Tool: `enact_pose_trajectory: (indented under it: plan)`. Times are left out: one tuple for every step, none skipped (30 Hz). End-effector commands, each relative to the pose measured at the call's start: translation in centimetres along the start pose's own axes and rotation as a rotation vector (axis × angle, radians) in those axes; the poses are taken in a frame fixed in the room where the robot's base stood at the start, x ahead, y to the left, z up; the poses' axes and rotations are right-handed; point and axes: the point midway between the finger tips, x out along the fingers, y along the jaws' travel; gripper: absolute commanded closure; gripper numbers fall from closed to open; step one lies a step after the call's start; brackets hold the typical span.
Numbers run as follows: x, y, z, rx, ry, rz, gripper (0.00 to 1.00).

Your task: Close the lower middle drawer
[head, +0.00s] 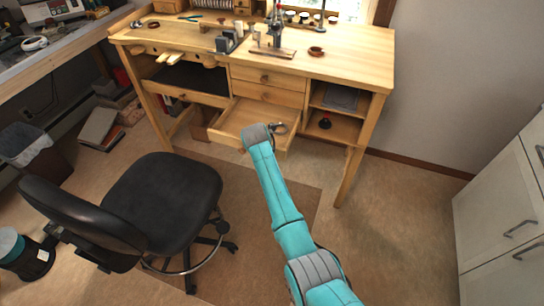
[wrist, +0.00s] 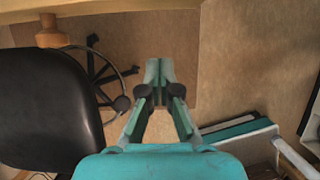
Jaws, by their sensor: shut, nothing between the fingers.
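The lower middle drawer (head: 224,136) of the wooden workbench is pulled out, below two shut drawers, and its light wood inside shows from above. My arm reaches up to its front in the head view and covers part of the front panel. My gripper's fingers cannot be made out there; a small dark shape beside the arm's end is too small to tell. In the wrist view my gripper (wrist: 159,72) is shut and empty, its fingertips together above the floor. A wooden edge crosses the top of that view; I cannot tell whether it belongs to the drawer.
A black swivel chair (head: 165,195) stands left of my arm and shows at the left of the wrist view (wrist: 45,105). The workbench (head: 345,60) carries tools and has open shelves at right. White cabinets (head: 500,205) stand far right. The floor between is clear.

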Motion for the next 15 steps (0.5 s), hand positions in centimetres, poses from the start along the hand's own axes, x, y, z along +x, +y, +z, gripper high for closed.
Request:
enact_pose_trajectory:
  plan:
    - [0.9,0.0,0.0,0.0,0.002,-0.001,1.0]
    - [1.3,0.0,0.0,0.0,0.002,-0.002,1.0]
    - [1.9,0.0,0.0,0.0,0.002,-0.001,1.0]
    - [2.4,-0.1,0.0,0.0,0.003,-0.002,1.0]
    - [2.9,0.0,0.0,0.0,0.002,-0.001,1.0]
    - [3.2,0.0,0.3,0.002,0.0,-0.001,1.0]
    - [3.2,0.0,0.9,0.002,-0.001,0.0,1.0]
    - [3.3,0.0,1.2,0.002,-0.001,0.0,1.0]
    - [3.5,0.0,1.7,0.003,0.0,0.0,1.0]
    - [3.6,-0.1,1.9,0.002,0.0,0.0,1.0]
    - [3.8,-0.1,2.2,0.002,0.0,0.0,1.0]
    - [3.9,0.0,2.5,0.001,0.0,0.0,1.0]
    - [4.0,0.0,2.7,0.001,0.0,0.0,1.0]
    - [4.1,0.0,2.8,0.001,0.0,0.0,1.0]
    - [4.2,0.0,3.0,0.001,0.0,0.0,1.0]
